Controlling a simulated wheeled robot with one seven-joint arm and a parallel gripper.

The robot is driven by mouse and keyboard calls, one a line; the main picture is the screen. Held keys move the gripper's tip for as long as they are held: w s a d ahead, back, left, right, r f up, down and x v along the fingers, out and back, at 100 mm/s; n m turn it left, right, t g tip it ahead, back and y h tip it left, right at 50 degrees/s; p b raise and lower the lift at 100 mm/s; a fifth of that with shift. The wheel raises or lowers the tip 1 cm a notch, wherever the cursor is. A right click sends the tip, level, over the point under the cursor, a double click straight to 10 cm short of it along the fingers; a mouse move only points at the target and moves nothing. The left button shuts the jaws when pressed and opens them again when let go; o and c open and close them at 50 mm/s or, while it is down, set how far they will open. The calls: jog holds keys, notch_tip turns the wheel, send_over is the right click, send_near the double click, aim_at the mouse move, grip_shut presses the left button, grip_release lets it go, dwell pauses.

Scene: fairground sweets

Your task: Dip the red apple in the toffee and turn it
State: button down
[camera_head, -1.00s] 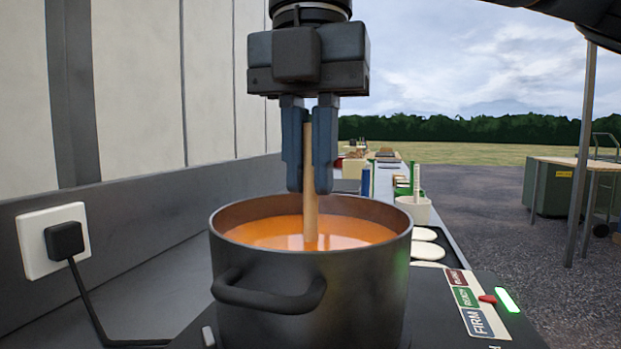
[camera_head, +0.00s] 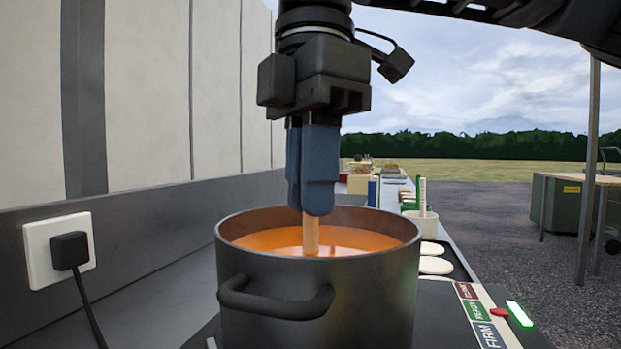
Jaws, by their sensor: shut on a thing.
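My gripper (camera_head: 314,208) is over the dark pot (camera_head: 315,290), fingers pointing down. It is shut on a pale wooden stick (camera_head: 311,236), whose lower end goes into the orange toffee (camera_head: 268,240). The fingers hide the upper part of the stick. No red apple shows; whatever is on the stick's lower end is hidden under the toffee. The fingertips are close above the toffee, at about the height of the pot's rim, and look clear of the wall.
The pot's handle (camera_head: 276,300) faces me. A control panel with a green light (camera_head: 519,313) and coloured labels is at right. A wall with a plugged socket (camera_head: 60,252) borders the left.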

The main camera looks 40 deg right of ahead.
jog(key=n, duration=0.2)
jog(key=r+n, duration=0.1)
jog(key=n, duration=0.1)
jog(key=n+p, duration=0.1)
jog(key=n, duration=0.1)
jog(key=shift+d+r+h, duration=0.15)
jog(key=shift+d+h, duration=0.15)
jog(key=shift+d, duration=0.1)
jog(key=n, duration=0.4)
jog(key=shift+p, duration=0.4)
notch_tip(320, 180, up, 8)
jog(key=p, duration=0.6)
jog(key=shift+r, duration=0.15)
dwell(1.2)
